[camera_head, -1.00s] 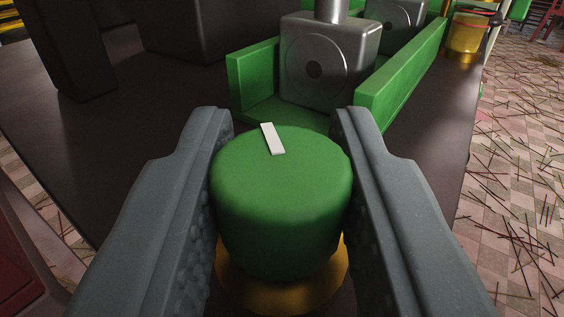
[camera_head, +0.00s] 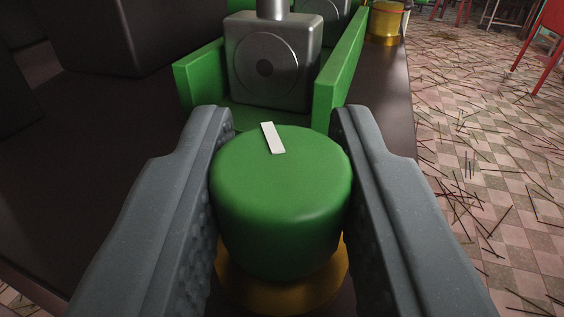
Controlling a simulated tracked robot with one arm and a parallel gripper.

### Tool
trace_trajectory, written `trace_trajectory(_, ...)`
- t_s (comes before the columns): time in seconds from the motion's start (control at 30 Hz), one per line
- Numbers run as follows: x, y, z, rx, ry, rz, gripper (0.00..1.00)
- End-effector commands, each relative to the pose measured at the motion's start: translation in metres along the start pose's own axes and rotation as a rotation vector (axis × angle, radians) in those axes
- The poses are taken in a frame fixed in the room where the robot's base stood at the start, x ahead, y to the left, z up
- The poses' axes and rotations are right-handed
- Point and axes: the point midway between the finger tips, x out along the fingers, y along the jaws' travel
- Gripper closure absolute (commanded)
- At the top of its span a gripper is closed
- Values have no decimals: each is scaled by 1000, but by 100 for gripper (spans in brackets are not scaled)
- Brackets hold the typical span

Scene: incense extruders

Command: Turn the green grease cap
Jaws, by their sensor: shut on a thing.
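The green grease cap (camera_head: 282,205) is a rounded cylinder with a white mark (camera_head: 273,138) on its top near the far edge. It sits above a brass-coloured base (camera_head: 283,290). My gripper (camera_head: 281,190) is shut on the cap, with one grey ribbed finger against its left side and the other against its right side. The white mark points away from me and leans slightly left. The lower sides of the cap are partly hidden by the fingers.
A green channel (camera_head: 345,75) holding a grey metal block (camera_head: 272,62) with a round face stands just beyond the cap. A brass cylinder (camera_head: 385,24) is farther back. Dark blocks (camera_head: 125,35) stand at left on the dark table (camera_head: 95,165). Thin sticks litter the tiled floor (camera_head: 480,130) at right.

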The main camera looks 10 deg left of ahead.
Motion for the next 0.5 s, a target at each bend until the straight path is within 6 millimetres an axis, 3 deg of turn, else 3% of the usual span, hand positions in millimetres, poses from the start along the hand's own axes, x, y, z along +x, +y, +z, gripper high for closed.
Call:
trace_trajectory(0.2, 2, 1, -4, 1, 10, 1, 96)
trace_trajectory(0.23, 2, 1, -4, 1, 10, 1, 64)
trace_trajectory(0.3, 2, 0, -4, 1, 9, 1, 52)
trace_trajectory(0.5, 1, 0, -2, 1, 5, 0, 52)
